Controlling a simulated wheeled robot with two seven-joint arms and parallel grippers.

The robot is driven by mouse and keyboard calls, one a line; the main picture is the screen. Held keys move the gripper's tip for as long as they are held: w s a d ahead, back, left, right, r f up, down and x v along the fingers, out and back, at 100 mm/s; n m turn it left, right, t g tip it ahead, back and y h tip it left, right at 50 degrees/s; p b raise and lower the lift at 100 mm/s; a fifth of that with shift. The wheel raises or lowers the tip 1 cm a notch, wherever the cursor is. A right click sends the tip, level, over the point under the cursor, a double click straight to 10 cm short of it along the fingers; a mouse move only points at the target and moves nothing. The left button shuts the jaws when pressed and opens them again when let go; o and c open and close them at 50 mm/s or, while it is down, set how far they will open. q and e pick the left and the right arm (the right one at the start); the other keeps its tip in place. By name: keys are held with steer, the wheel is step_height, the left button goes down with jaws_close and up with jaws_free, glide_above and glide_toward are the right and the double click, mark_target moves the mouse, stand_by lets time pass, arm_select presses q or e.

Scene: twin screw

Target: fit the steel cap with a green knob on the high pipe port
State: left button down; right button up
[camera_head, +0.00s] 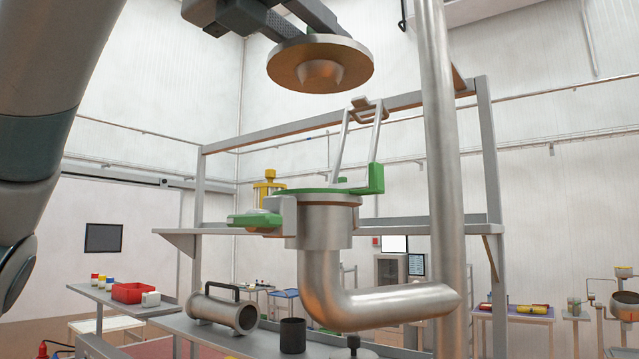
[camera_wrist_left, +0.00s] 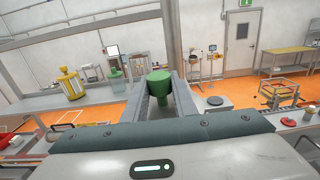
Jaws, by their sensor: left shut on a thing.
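The steel cap (camera_head: 320,66) is a round metal disc with a blunt cone on its underside. It hangs at the top of the head view, roughly level. My left gripper (camera_head: 285,18) is shut on its green knob (camera_wrist_left: 159,80), which shows between the two fingers in the left wrist view. The high pipe port (camera_head: 325,215) is the upward end of a steel elbow pipe, with a green collar around its top. The cap is apart from the port and well above it. The port's opening is hardly visible from here. My right gripper is not in view.
A tall vertical pipe (camera_head: 440,150) stands just right of the cap and port. A thin metal lever (camera_head: 340,146) rises from the green collar, below the cap. A grey shelf frame (camera_head: 490,130) stands behind. A yellow fixture (camera_head: 268,185) sits left of the port.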

arm_select(q)
steer(key=w+f+p, duration=0.5)
steer(key=w+f, duration=0.1)
steer(key=w, duration=0.5)
steer(key=shift+w+a+f, duration=0.15)
steer(key=shift+w+f, duration=0.1)
steer(key=shift+f, duration=0.1)
step_height(320, 180, down, 4)
steer(key=shift+p, duration=1.05)
steer(key=shift+f+b, duration=0.3)
steer(key=shift+f, duration=0.3)
